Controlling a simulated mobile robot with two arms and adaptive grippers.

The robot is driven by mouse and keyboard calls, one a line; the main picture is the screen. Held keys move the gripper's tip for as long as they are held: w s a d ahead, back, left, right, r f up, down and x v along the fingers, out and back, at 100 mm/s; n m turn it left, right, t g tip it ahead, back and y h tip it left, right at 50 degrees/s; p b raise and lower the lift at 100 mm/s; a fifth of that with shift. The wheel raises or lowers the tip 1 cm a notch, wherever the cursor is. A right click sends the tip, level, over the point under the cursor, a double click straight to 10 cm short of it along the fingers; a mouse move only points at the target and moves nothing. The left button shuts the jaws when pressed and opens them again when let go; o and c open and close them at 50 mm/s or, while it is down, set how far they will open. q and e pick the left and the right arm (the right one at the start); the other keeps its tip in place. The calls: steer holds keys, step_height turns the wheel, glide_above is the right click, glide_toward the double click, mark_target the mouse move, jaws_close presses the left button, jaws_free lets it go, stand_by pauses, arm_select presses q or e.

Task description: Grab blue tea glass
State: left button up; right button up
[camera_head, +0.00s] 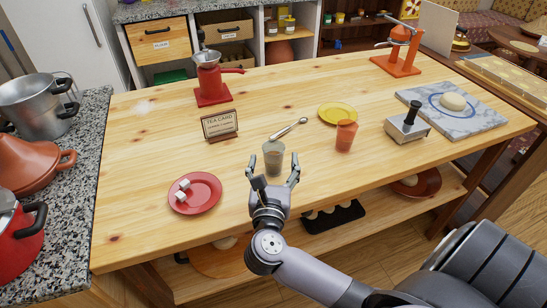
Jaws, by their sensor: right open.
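A small grey-blue tea glass (273,153) stands upright near the front middle of the wooden table (130,190). My right gripper (274,168) reaches in from the front edge with its fingers spread open. One fingertip shows on each side of the glass's lower part. I cannot tell whether the fingers are around the glass or just in front of it, nor whether they touch it. My left gripper is not in view.
An orange-red glass (346,136) stands to the right, near a yellow plate (338,112). A spoon (289,128) lies just behind the blue glass. A "TEA CARD" sign (219,124) and a red plate with sugar cubes (207,196) are to the left.

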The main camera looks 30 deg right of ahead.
mark_target(273, 156)
steer(key=p+x, duration=0.1)
steer(key=x, duration=0.5)
steer(key=shift+w+a+f+p, duration=0.1)
steer(key=shift+a+f+p, duration=0.05)
steer(key=shift+p, duration=0.2)
steer(key=shift+c, duration=0.5)
steer(key=c, duration=1.2)
steer(key=shift+c, duration=0.4)
steer(key=shift+r, duration=0.25)
